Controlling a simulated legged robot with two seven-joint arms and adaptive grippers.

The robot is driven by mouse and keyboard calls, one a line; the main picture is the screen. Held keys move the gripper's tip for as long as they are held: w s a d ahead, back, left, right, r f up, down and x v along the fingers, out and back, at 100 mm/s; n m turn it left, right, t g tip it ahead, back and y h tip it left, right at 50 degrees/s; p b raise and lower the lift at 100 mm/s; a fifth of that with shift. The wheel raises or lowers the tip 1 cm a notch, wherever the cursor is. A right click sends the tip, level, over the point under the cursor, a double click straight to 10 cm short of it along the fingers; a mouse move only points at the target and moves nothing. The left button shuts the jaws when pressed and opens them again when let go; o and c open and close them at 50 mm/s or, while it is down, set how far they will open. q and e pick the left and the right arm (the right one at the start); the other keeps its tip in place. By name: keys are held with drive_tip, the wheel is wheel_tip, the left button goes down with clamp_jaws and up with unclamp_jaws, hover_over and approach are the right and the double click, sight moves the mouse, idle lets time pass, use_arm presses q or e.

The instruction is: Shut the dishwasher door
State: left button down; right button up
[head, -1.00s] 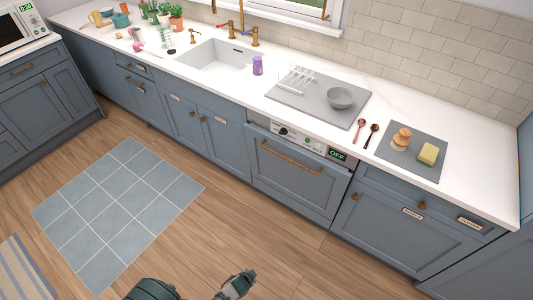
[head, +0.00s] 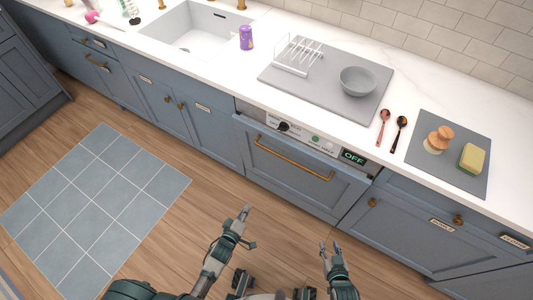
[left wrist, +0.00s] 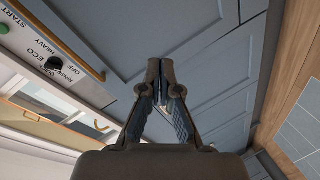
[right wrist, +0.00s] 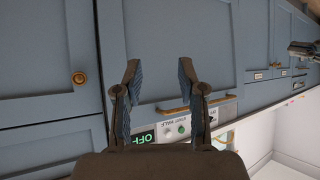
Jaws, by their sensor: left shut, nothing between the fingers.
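The dishwasher door (head: 290,178) is a blue-grey panel with a long brass handle (head: 292,158), below a control strip with an OFF display (head: 353,157). It stands near upright; its top edge looks slightly proud of the neighbouring fronts, but how far is hard to tell. My left gripper (head: 246,209) is shut and empty, in front of and below the door's left part. In the left wrist view its fingertips (left wrist: 160,64) meet. My right gripper (head: 331,245) is open and empty, lower and in front of the door's right part. The right wrist view shows its fingers (right wrist: 158,66) spread, the handle beyond them.
Blue drawers and cupboards (head: 440,232) flank the dishwasher. The wooden floor and tiled mat (head: 95,205) are clear.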

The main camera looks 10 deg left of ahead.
use_arm(q)
drive_tip(key=w+d+r+n+t+h+b, duration=0.2)
drive_tip(key=w+r+n+t+h+b, duration=0.25)
drive_tip(key=r, duration=0.45)
drive_tip(key=r+b+x, duration=0.1)
drive_tip(key=x, duration=1.2)
drive_tip(key=shift+r+t+b, duration=0.3)
drive_tip(key=shift+t+b, duration=0.1)
drive_tip(key=shift+t, duration=0.05)
use_arm(e)
drive_tip(key=w+a+r+t+y, duration=0.2)
drive_tip(key=r+t, duration=0.7)
drive_tip(key=r, duration=0.9)
drive_tip(key=shift+w+a+r, duration=0.25)
drive_tip(key=shift+w, duration=0.35)
use_arm(q)
drive_tip(key=shift+d, duration=0.1)
